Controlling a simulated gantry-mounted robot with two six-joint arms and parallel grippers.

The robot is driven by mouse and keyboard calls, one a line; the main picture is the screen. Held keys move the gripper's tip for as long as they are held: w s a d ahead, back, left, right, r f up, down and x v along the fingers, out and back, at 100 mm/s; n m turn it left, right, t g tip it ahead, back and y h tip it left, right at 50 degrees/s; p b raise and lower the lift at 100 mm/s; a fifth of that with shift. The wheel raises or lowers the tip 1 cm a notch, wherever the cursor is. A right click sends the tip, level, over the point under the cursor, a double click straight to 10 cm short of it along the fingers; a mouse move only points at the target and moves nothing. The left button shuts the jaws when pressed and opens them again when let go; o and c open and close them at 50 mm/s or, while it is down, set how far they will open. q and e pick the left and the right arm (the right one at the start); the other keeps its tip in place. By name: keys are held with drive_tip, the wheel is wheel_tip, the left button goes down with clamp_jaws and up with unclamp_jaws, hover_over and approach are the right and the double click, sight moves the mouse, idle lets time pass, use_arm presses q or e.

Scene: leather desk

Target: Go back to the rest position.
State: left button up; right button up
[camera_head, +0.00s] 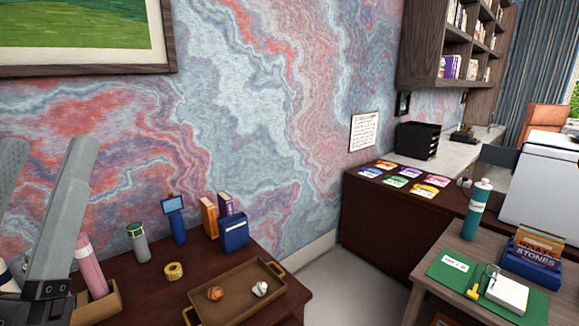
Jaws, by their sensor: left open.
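My left gripper (46,148) shows large and close at the left edge in the head view. Its two grey fingers point up and stand apart, with nothing between them. It is in front of the left end of the dark red desk and hides part of the things there. My right gripper is not in view.
The desk holds a wooden tray (238,308) with two small objects, a yellow tape roll (174,271), a grey-green bottle (138,242), a blue device (175,220), a blue box (234,233) and a pink bottle (90,266). A teal bottle (476,212) stands on the right table. Floor (345,280) between is clear.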

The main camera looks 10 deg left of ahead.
use_arm(q)
drive_tip(key=d+r+m+h+p, duration=0.1)
drive_tip(key=r+h+p, duration=0.2)
drive_tip(key=r+p, duration=1.6)
drive_tip(key=s+d+r+m+h+p, duration=0.1)
drive_tip(key=d+r+h+p, duration=0.1)
drive_tip(key=r+p, duration=1.7)
drive_tip(key=shift+r+m+h, duration=0.25)
drive_tip(key=shift+m+h, duration=0.05)
drive_tip(key=shift+h, duration=0.1)
drive_tip(key=shift+f, duration=0.1)
